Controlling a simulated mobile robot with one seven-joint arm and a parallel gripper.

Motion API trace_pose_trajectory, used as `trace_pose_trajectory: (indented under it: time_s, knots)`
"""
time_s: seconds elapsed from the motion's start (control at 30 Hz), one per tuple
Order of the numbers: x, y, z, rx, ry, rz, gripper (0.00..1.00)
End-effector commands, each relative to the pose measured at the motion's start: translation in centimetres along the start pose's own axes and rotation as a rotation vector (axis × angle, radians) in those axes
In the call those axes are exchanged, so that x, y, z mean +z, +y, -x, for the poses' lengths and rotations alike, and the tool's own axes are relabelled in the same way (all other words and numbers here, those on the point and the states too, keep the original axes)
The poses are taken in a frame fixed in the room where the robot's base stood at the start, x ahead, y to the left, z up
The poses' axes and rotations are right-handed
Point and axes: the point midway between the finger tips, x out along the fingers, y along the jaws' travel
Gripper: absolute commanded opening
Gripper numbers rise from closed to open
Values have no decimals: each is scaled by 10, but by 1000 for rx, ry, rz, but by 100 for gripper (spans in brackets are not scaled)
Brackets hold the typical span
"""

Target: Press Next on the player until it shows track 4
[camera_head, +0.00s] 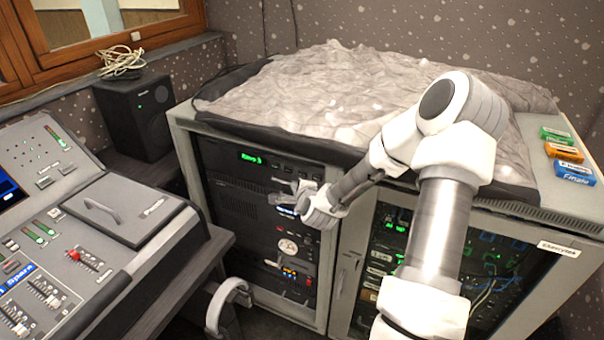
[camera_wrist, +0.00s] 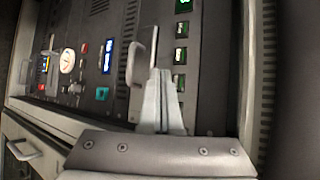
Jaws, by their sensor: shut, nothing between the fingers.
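The player (camera_head: 232,167) is the top unit in the left rack, with a lit green display (camera_head: 251,159). Its text is small; the last character looks like a 3. A row of small buttons (camera_head: 290,168) runs right of the display. In the wrist view, several green-marked squares (camera_wrist: 181,31) form a column that looks like these buttons; their labels are unreadable. My gripper (camera_head: 280,192) is shut and empty in front of the rack, just below the button row. In the wrist view its fingertips (camera_wrist: 160,80) are close to the lowest green square (camera_wrist: 179,82); contact cannot be told.
Below the player are a round gauge (camera_head: 288,247) and a small blue screen (camera_wrist: 108,57). A handle (camera_wrist: 138,62) stands out beside my fingers. A glass-doored cabinet (camera_head: 440,255) is on the right, a mixing console (camera_head: 70,250) on the left. A grey cloth (camera_head: 310,95) covers the top.

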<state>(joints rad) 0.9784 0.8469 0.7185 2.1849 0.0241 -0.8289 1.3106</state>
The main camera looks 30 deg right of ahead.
Motion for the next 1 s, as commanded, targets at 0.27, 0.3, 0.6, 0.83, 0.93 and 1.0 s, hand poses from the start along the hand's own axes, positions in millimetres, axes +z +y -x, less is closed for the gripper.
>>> trace_pose_trajectory:
  time_s: [0.27,0.3,0.6,0.83,0.93,1.0]
  knots:
    - [-11,-11,-16,0,-1,-1,0]
    - [-12,-11,-17,-1,-1,-1,0]
    - [-12,-12,-17,0,0,-1,0]
    - [-12,-12,-17,0,-1,-1,0]
    - [-12,-12,-17,0,-1,-1,0]
    - [-12,-12,-17,0,-1,-1,0]
